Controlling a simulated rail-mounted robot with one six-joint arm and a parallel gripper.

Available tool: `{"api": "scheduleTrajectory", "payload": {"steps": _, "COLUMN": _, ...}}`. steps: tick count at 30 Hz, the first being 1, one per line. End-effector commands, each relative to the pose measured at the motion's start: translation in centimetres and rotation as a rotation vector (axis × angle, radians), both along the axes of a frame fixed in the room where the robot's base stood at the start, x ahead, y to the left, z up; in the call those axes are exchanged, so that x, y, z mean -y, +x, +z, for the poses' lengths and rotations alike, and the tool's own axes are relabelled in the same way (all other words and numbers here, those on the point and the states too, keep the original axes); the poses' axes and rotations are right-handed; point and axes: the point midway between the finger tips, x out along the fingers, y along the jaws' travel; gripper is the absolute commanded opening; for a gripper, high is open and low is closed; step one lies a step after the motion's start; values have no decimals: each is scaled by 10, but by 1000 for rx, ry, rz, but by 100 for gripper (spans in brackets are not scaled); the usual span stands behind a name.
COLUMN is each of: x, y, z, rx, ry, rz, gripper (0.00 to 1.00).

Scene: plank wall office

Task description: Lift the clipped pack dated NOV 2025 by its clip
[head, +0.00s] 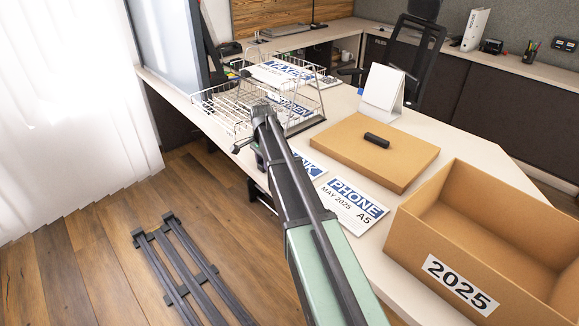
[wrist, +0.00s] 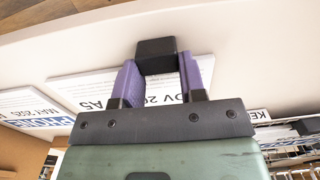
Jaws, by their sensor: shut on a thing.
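The white pack dated NOV 2025 (wrist: 90,83) lies at the middle of the wrist view, partly covered by my gripper; part of its date shows. Its black clip (wrist: 156,55) is between my gripper's two purple fingers (wrist: 157,75), which are shut on it. In the head view my gripper (head: 259,157) is mostly behind my arm at the table's edge. A white and blue pack ending in "NK" (head: 312,169) shows just right of my arm; its date is hidden. I cannot tell whether the held pack touches the table.
The PHONE pack (head: 350,205), dated MAY 2025, lies close on the right. Beyond it are an open cardboard box marked 2025 (head: 400,232) and a flat cardboard lid (head: 345,150) with a black object (head: 377,140). A wire tray (head: 222,108) with packs stands behind.

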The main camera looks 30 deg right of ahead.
Motion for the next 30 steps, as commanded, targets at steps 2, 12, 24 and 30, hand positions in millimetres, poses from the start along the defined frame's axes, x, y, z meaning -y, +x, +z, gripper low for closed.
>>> {"api": "scheduleTrajectory", "payload": {"steps": 2, "x": 0, "y": 0, "z": 0, "rx": 0, "ry": 0, "rz": 0, "gripper": 0}}
{"api": "scheduleTrajectory", "payload": {"steps": 12, "x": 0, "y": 0, "z": 6, "rx": 0, "ry": 0, "rz": 0, "gripper": 0}}
{"api": "scheduleTrajectory", "payload": {"steps": 24, "x": 0, "y": 0, "z": 98, "rx": 0, "ry": 0, "rz": 0, "gripper": 0}}
{"api": "scheduleTrajectory", "payload": {"steps": 30, "x": 0, "y": 0, "z": 170, "rx": 0, "ry": 0, "rz": 0, "gripper": 0}}
